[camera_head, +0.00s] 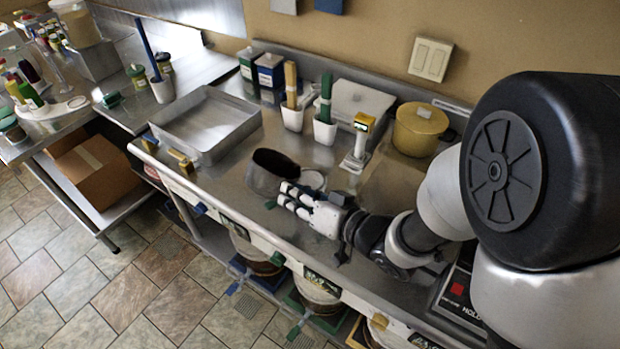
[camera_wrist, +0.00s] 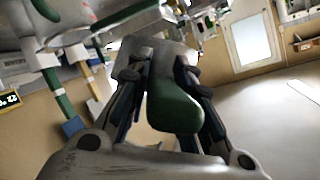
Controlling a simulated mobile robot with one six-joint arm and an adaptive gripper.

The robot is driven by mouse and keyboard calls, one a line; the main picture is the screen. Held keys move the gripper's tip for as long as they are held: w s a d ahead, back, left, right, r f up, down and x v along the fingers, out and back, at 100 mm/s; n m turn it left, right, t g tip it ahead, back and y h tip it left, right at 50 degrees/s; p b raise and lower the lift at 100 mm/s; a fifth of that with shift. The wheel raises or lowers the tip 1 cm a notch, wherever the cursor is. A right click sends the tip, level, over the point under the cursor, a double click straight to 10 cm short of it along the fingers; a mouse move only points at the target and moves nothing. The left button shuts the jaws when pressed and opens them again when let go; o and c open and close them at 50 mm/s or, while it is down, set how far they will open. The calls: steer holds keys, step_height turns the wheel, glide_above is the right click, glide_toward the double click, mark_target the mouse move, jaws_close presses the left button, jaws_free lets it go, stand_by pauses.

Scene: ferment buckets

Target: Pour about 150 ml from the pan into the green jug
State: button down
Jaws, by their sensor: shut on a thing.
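The dark grey pan (camera_head: 264,180) is tilted over the steel counter, its dark opening facing up and left. My gripper (camera_head: 290,195) is beside it on the lower right. In the wrist view my gripper (camera_wrist: 172,100) is shut on the pan's green handle (camera_wrist: 175,108), with the grey pan body (camera_wrist: 150,58) beyond it. A pale round thing (camera_head: 313,180) shows just right of the pan; I cannot tell what it is. I cannot make out a green jug for sure, and the pan's contents are not visible.
A steel tray (camera_head: 215,122) stands to the left. White holders (camera_head: 325,131) with green and tan handles, a yellow-topped white stand (camera_head: 358,142) and a tan lidded pot (camera_head: 418,130) stand behind. Buckets (camera_head: 317,285) sit below the counter. Some counter left of the pan is clear.

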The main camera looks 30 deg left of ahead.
steer(key=shift+w+r, duration=0.2)
steer(key=shift+w, duration=0.05)
steer(key=shift+w+d, duration=0.15)
steer(key=shift+w+d+p, duration=0.15)
steer(key=shift+p, duration=0.15)
steer(key=shift+w+d+f+m+g+y, duration=0.2)
steer(key=shift+w+m+g+y, duration=0.1)
steer(key=shift+m, duration=0.2)
stand_by(0.7)
steer(key=shift+f+m, duration=0.1)
steer(key=shift+m, duration=0.2)
stand_by(0.5)
steer(key=shift+w+r+m+y, duration=0.2)
steer(key=shift+m+y, duration=0.1)
steer(key=shift+m, duration=0.1)
stand_by(0.5)
